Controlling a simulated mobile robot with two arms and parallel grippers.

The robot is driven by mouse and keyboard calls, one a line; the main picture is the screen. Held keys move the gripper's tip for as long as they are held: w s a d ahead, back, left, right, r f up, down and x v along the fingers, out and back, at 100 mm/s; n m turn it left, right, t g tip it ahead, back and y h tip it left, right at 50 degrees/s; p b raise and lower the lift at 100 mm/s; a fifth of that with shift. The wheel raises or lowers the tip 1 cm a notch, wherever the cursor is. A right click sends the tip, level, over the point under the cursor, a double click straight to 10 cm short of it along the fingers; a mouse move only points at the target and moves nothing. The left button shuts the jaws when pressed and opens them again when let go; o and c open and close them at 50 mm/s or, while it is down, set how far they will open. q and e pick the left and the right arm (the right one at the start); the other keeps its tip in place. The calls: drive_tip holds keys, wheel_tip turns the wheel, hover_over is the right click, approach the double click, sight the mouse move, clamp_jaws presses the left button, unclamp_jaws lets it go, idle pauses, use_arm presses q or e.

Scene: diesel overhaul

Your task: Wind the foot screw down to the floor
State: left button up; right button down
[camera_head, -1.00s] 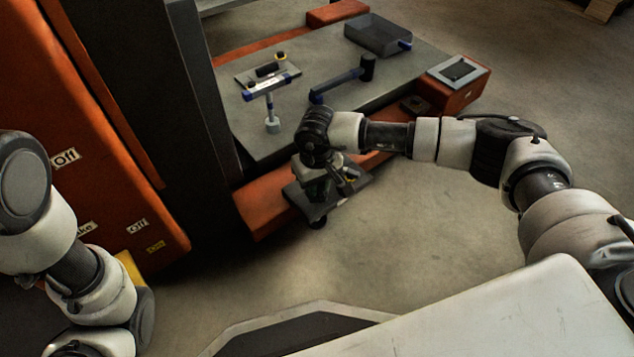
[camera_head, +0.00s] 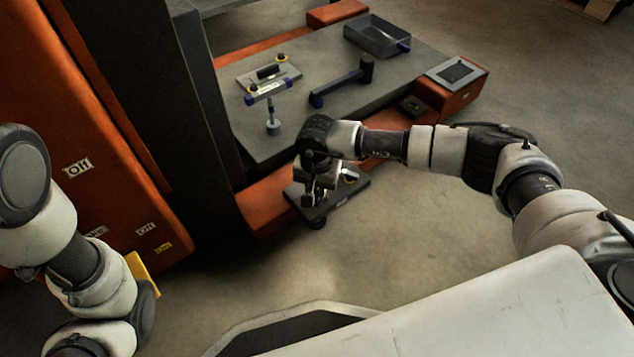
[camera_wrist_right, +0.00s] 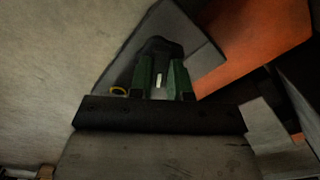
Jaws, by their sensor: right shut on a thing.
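The foot screw (camera_head: 317,223) stands at a grey plate (camera_head: 345,194) on the near corner of the orange frame. Its dark lower end shows under the plate, close above or on the floor; I cannot tell which. My right gripper (camera_head: 312,193) is over the plate, pointing down. In the right wrist view its green-sided fingers (camera_wrist_right: 162,82) are shut around the dark, rounded head of the screw (camera_wrist_right: 160,47). The fingers and wrist hide most of the screw. My left arm is at the left edge, and its gripper is out of view.
A dark column and an orange cabinet (camera_head: 100,130) stand left. Open floor (camera_head: 430,220) lies in front and right.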

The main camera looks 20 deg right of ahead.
drive_tip(key=shift+m, duration=0.3)
drive_tip(key=m+p, duration=0.1)
drive_tip(key=m, duration=0.1)
drive_tip(key=shift+r+m+p, duration=0.1)
drive_tip(key=shift+m+p, duration=0.25)
drive_tip(key=shift+m, duration=0.05)
drive_tip(key=shift+f+m, duration=0.2)
drive_tip(key=shift+m, duration=0.7)
drive_tip(key=m+p, duration=0.2)
drive_tip(key=shift+r+m, duration=0.1)
drive_tip(key=shift+m, duration=0.7)
drive_tip(key=shift+f+m, duration=0.2)
drive_tip(key=shift+m, duration=0.3)
drive_tip(key=shift+p, duration=0.35)
